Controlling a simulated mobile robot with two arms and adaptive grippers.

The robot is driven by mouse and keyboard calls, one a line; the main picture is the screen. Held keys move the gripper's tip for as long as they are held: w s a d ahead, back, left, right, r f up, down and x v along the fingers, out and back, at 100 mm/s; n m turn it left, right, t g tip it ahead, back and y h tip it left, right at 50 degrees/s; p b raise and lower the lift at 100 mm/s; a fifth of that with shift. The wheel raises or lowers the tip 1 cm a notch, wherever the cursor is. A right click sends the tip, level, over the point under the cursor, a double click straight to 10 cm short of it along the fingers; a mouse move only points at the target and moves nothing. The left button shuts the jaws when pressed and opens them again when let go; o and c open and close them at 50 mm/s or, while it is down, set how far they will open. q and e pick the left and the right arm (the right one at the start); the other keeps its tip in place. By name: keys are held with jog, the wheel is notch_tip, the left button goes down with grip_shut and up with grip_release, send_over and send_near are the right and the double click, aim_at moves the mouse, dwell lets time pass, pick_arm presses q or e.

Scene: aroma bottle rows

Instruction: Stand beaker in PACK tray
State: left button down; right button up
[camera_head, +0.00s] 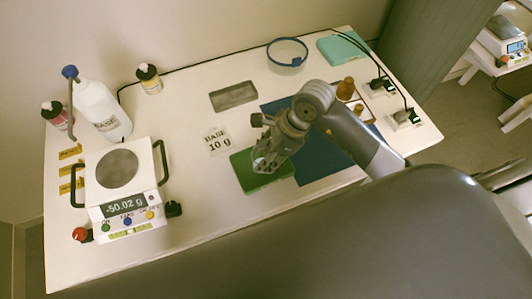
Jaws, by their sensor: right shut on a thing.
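My right gripper (263,143) reaches in from the right and points down over the green pad (283,176). It is shut on a small clear thing, seemingly the glass beaker (262,164), which is mostly hidden by the fingers. I cannot tell whether the beaker touches the green pad or hangs just above it. No PACK lettering is readable, so I cannot tell which surface is the PACK tray. A blue mat (318,164) lies beside the green pad, partly under my right arm. My left gripper is not in view.
A scale (117,170) reading -50.02 g stands at left, near a BASE bottle (97,107) and small bottles (149,79). A BASE 10 g card (217,141), grey pad (233,96), blue-rimmed bowl (287,53) and brown bottles (346,87) are on the table. The front middle is clear.

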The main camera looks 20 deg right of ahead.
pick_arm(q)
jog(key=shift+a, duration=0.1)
pick_arm(e)
jog(key=shift+f, duration=0.2)
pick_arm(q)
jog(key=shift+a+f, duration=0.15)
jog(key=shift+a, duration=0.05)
pick_arm(e)
jog(key=o, duration=1.1)
jog(key=shift+c, duration=0.2)
jog(key=shift+r, duration=0.15)
jog(key=shift+d+r, duration=0.1)
jog(key=shift+r, duration=0.15)
pick_arm(q)
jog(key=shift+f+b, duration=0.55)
jog(key=shift+b, duration=0.15)
pick_arm(e)
jog(key=v, duration=1.1)
jog(key=shift+r, duration=0.25)
jog(key=shift+d, duration=0.1)
